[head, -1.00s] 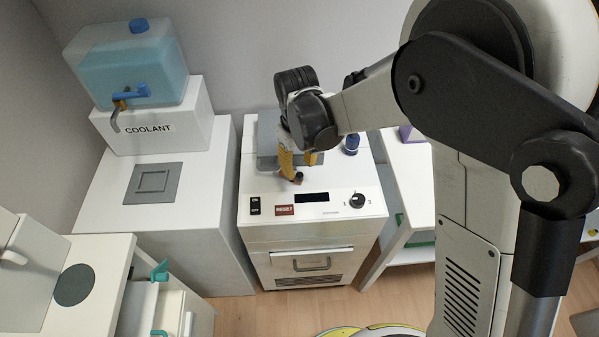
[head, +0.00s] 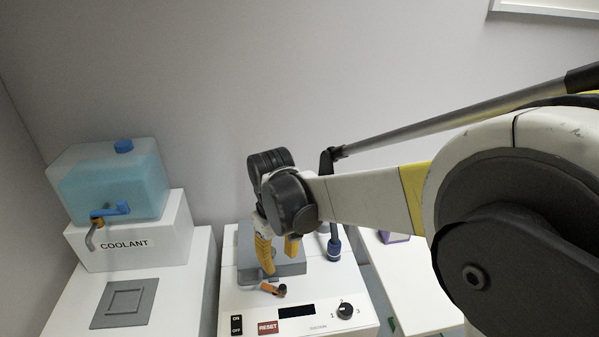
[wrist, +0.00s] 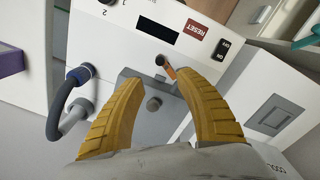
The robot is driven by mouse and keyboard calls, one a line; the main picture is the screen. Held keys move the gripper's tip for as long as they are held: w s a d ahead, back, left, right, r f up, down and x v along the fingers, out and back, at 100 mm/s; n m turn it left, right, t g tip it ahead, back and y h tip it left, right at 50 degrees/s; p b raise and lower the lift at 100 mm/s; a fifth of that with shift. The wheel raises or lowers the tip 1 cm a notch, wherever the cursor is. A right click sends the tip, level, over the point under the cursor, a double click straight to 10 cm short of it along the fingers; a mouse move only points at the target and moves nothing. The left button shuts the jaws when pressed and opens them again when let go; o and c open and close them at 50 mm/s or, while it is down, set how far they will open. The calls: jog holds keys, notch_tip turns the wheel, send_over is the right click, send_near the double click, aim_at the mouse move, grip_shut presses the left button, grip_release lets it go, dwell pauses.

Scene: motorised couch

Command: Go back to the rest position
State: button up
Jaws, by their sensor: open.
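My gripper (head: 279,262) has yellow fingers and hangs over the white machine (head: 350,318) in the head view. In the wrist view my gripper (wrist: 163,112) is open, its two yellow fingers spread with nothing between them but the grey plate (wrist: 150,105) behind. An orange-and-black handle (head: 272,289) stands at the plate's front edge, near the fingertips.
A coolant tank (head: 108,185) with a blue tap stands on a white block at left. A blue-collared hose (head: 334,247) rises right of the plate. The machine front has a RESET button (head: 268,328) and a knob (head: 345,310).

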jog(key=s+d+r+m+t+y, duration=0.1)
jog(key=s+d+r+m+t, duration=0.1)
jog(key=d+r, duration=0.45)
jog(key=s+d+r+m+t, duration=0.1)
jog(key=s+d+r+m, duration=0.2)
jog(key=d, duration=0.7)
jog(key=s+d+m+t, duration=0.3)
jog(key=s+d, duration=0.5)
jog(key=d, duration=0.3)
jog(key=shift+d+r+m+t+h, duration=0.15)
jog(key=shift+m+t+h, duration=0.25)
jog(key=shift+m, duration=0.3)
jog(key=shift+s, duration=0.1)
